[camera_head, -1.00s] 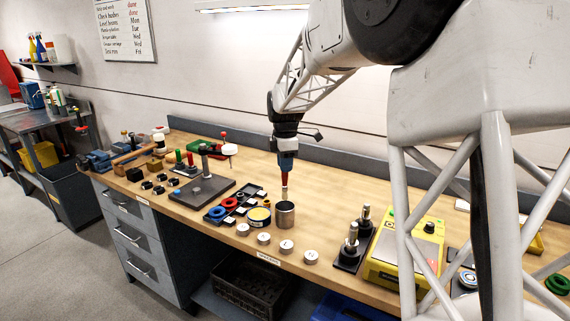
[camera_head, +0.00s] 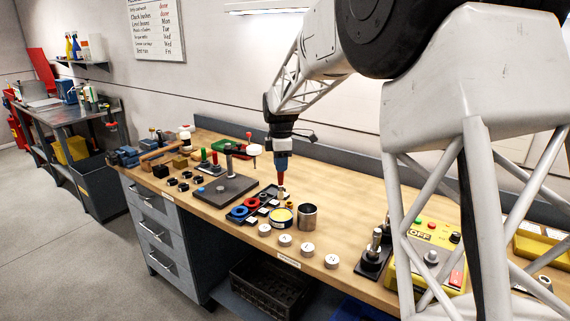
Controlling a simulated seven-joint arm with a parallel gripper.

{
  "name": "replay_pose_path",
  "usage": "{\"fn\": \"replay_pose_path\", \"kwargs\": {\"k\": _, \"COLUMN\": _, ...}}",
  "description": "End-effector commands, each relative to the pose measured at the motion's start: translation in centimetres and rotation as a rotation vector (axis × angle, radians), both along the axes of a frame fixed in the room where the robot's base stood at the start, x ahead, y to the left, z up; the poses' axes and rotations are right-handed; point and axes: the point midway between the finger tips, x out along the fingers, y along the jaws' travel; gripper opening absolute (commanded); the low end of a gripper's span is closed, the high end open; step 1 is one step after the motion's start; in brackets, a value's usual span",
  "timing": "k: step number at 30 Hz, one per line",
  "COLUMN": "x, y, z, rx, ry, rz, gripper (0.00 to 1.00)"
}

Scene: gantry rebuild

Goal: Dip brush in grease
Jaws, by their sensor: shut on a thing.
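My gripper (camera_head: 281,164) points down over the middle of the bench, its jaws shut on an upright brush (camera_head: 281,181). The brush has a red handle and a pale lower end. Its tip is just behind and above an open round tin of yellow grease (camera_head: 281,216) in the picture. I cannot tell the exact height of the tip, but I see no contact with the grease. A metal cup (camera_head: 307,217) stands just right of the tin.
Several white round caps (camera_head: 285,240) lie along the front edge. A black tray with blue and red rings (camera_head: 238,212) is left of the tin. A dark plate with a post (camera_head: 225,190) stands farther left. A yellow control box (camera_head: 430,250) is at right. The bench behind the cup is clear.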

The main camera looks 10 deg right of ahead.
Motion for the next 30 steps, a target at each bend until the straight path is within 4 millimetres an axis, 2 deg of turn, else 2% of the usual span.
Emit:
{"fn": "replay_pose_path", "kwargs": {"k": 14, "x": 0.0, "y": 0.0, "z": -0.8, "rx": 0.0, "ry": 0.001, "rz": 0.0, "gripper": 0.0}}
{"fn": "replay_pose_path", "kwargs": {"k": 30, "x": 0.0, "y": 0.0, "z": -4.7, "rx": 0.0, "ry": 0.001, "rz": 0.0, "gripper": 0.0}}
